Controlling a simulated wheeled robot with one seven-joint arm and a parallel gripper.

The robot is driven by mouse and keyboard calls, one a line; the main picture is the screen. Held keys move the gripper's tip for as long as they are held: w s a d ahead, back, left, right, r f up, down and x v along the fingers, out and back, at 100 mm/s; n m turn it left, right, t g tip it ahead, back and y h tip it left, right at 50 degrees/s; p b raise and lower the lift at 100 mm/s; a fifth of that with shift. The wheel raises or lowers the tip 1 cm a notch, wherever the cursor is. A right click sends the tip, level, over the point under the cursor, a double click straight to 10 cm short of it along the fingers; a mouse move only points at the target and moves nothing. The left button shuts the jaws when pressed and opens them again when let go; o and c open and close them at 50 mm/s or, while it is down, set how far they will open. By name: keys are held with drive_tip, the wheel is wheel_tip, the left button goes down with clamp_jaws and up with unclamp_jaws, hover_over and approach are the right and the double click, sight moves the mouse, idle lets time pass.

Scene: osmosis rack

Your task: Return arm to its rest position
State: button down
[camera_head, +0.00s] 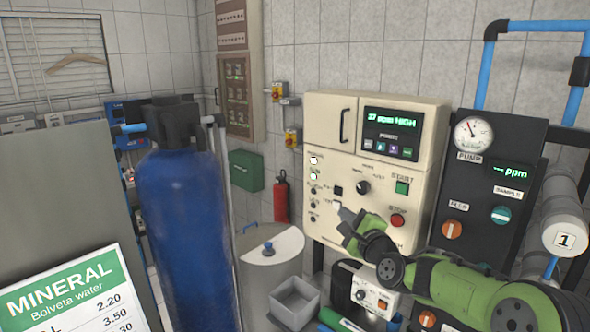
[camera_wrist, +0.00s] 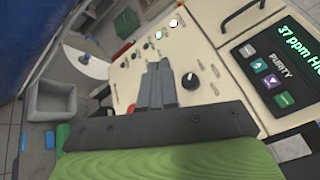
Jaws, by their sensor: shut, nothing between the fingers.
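My green arm (camera_head: 450,283) reaches in from the lower right in the head view. My gripper (camera_head: 341,213) is close in front of the cream control panel (camera_head: 335,125). In the wrist view my gripper (camera_wrist: 160,72) has its two grey fingers together, with nothing between them. It points at the panel's lower part, between the lit white buttons (camera_wrist: 158,35) and the black knob (camera_wrist: 190,80). I cannot tell whether the fingertips touch the panel. The panel's display (camera_head: 390,134) reads "37 ppm HIGH". My gripper and arm hide part of the panel's lower edge.
A black pump panel (camera_head: 478,206) with a gauge and knobs stands at the right, close to my arm. A blue tank (camera_head: 188,235) and a price sign (camera_head: 75,290) stand at the left. A grey bin (camera_head: 293,303) and a small control box (camera_head: 374,292) sit below my gripper.

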drive_tip(key=s+a+f+n+g+h, duration=0.1)
drive_tip(key=s+a+f+n+g, duration=0.2)
drive_tip(key=s+n, duration=0.35)
drive_tip(key=s+a+f+n+g, duration=0.1)
drive_tip(key=s+a+n+g, duration=0.2)
drive_tip(key=s+a+n, duration=0.35)
drive_tip(key=s+d+f+n+g+h, duration=0.1)
drive_tip(key=s+d+f+n+g, duration=0.1)
drive_tip(key=s, duration=0.8)
drive_tip(key=s+d+f+n+g+h+b, duration=0.1)
drive_tip(key=s+d+f+n+g, duration=0.1)
drive_tip(key=s, duration=0.8)
drive_tip(key=s+d+f+n+g+h+b, duration=0.1)
drive_tip(key=s+d+f+n, duration=0.1)
drive_tip(key=s, duration=0.7)
drive_tip(key=shift+s+d+f+n+g, duration=0.15)
drive_tip(key=shift+s+d+n+g, duration=0.25)
drive_tip(key=shift+d+n, duration=0.55)
drive_tip(key=shift+d, duration=0.1)
